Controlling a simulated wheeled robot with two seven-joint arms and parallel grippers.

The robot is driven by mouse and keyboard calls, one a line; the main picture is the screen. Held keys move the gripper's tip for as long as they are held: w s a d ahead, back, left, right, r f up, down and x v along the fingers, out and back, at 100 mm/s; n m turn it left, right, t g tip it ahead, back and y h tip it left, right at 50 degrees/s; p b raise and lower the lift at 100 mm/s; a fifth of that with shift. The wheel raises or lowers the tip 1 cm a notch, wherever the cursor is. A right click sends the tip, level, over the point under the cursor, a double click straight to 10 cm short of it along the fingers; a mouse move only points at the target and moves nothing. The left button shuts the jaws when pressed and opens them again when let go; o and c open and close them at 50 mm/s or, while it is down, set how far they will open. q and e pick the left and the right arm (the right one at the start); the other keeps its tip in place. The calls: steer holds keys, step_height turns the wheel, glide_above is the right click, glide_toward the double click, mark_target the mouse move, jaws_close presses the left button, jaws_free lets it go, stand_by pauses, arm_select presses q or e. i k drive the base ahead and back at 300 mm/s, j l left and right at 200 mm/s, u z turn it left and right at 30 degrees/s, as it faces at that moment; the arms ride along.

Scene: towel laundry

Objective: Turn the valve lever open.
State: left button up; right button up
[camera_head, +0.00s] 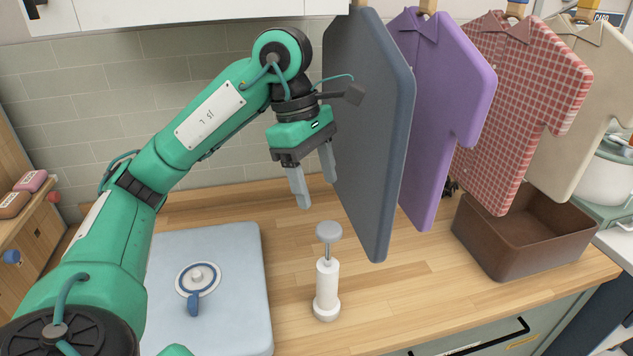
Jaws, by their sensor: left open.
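The valve (197,278) is a round white disc with a blue rim and a small raised hub. It sits on a pale blue panel (235,320) at the lower left. Its blue lever (193,304) points down toward the front of the picture. My left gripper (316,188) is open and empty, with its fingers pointing down. It hangs above and to the right of the valve, apart from it. No gripper of my right arm shows.
A white pump-like post with a grey knob (328,290) stands on the wooden counter (430,255) below my left gripper. A grey board (370,130) hangs close to its right. Shirts (440,100) and a brown bin (520,240) are farther right.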

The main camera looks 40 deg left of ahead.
mark_target(193, 303)
steer(key=k, duration=2)
